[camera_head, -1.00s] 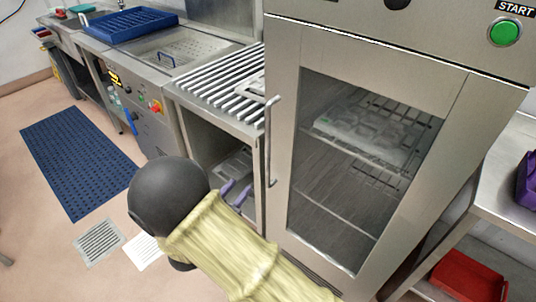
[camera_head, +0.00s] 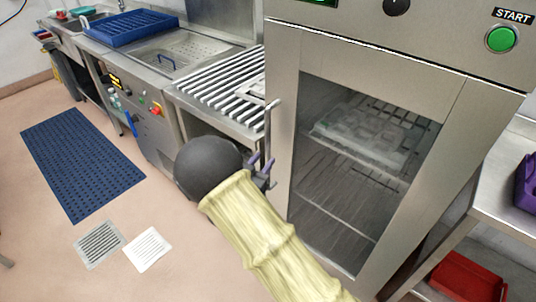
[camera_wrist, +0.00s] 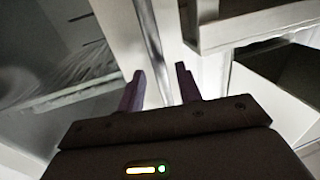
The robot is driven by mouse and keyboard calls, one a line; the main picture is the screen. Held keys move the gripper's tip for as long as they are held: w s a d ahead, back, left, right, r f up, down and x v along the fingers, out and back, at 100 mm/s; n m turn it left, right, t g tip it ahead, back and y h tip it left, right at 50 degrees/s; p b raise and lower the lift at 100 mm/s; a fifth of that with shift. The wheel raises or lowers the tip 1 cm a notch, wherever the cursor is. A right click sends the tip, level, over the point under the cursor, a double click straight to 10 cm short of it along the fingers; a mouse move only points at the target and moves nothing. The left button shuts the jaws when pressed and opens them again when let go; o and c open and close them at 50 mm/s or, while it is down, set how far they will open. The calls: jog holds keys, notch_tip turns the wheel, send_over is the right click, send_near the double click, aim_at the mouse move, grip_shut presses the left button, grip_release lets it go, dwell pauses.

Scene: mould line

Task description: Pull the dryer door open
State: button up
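The dryer door (camera_head: 284,130) is a steel frame around a dark glass window and looks closed. Its upright bar handle (camera_head: 268,125) is on the left edge of the door. My gripper (camera_head: 263,165) is at the lower part of the handle. In the wrist view the gripper (camera_wrist: 160,85) has its two purple fingers apart, and the handle (camera_wrist: 152,50) runs upright in the gap between them. I see no finger pressed on the bar. The lower end of the handle is partly hidden by the gripper in the head view.
A slatted steel table (camera_head: 215,95) stands directly left of the dryer. A green start button (camera_head: 501,39) is at the dryer's top right. A steel bench (camera_head: 500,205) with a purple crate (camera_head: 528,185) is on the right.

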aim_at(266, 157)
jog(key=shift+x, duration=1.85)
jog(key=shift+c, duration=0.2)
grip_shut()
jog(key=shift+s+a, duration=0.1)
